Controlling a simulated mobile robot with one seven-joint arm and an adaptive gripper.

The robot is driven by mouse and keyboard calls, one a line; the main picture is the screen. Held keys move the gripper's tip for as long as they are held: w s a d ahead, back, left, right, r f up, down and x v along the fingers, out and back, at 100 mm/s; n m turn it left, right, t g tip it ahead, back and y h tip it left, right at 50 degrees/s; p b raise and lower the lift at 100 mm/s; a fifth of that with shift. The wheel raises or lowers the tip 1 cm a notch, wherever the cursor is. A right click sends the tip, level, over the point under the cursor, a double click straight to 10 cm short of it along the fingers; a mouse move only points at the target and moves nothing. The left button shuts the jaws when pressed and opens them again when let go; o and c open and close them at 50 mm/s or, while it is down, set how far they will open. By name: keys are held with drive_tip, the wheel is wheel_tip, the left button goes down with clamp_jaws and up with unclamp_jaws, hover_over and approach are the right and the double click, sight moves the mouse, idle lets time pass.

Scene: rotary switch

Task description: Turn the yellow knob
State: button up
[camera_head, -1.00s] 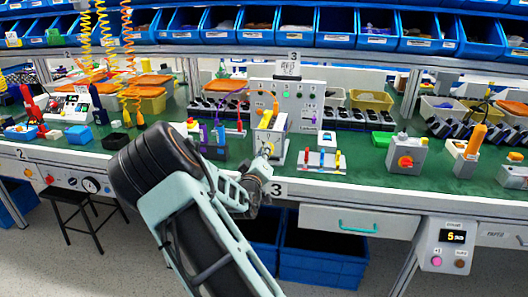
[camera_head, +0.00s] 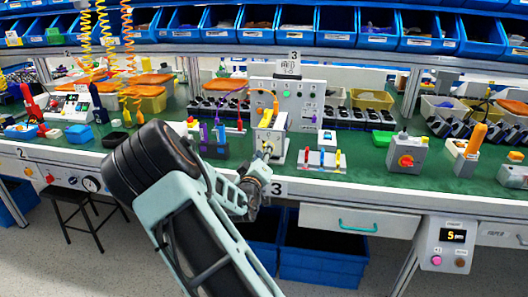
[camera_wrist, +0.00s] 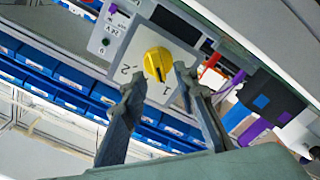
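The yellow knob (camera_wrist: 157,64) shows in the wrist view on a square pale plate with the marks 1 and 2 beside it. A dark line runs across the knob. The plate is on the front of a grey-white box (camera_head: 277,146) near the table's front edge in the head view. My gripper (camera_wrist: 158,79) is open, with one fingertip on each side of the knob's lower part in the picture. I see no clear contact. In the head view my gripper (camera_head: 264,157) is in front of the box, and the knob is hard to make out there.
A stand with red, yellow and blue pieces (camera_head: 321,160) is just right of the box. Purple-topped parts (camera_head: 213,137) stand to its left. A grey box with a red knob (camera_head: 406,161) is farther right. The floor in front of the table is partly clear.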

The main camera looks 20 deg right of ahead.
drive_tip(key=v, duration=1)
drive_tip(key=shift+s+a, duration=0.2)
drive_tip(key=shift+s, duration=0.05)
